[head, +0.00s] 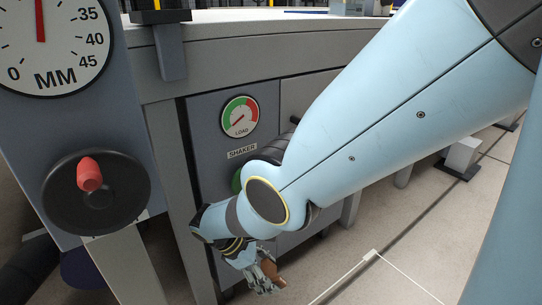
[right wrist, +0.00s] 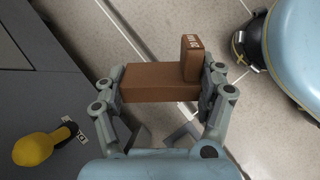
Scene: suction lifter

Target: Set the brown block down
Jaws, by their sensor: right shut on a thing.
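The brown block (right wrist: 155,82) is between the fingers of my right gripper (right wrist: 161,98) in the right wrist view. It has a long flat body with a raised upright part carrying small pale lettering at its right end. One finger presses each end of it. In the head view my right gripper (head: 264,278) is low beside the grey cabinet, and a small part of the brown block (head: 272,270) shows there. The block is in the air over the pale tiled floor (right wrist: 230,20). How high it is I cannot tell. My left gripper is not in view.
The grey cabinet marked SHAKER (head: 242,152) has a red and green load gauge (head: 240,116). At the left are a black handwheel with a red knob (head: 90,174) and a millimetre dial (head: 45,45). A yellow knob (right wrist: 38,148) shows in the right wrist view. White lines (head: 370,257) mark the open floor.

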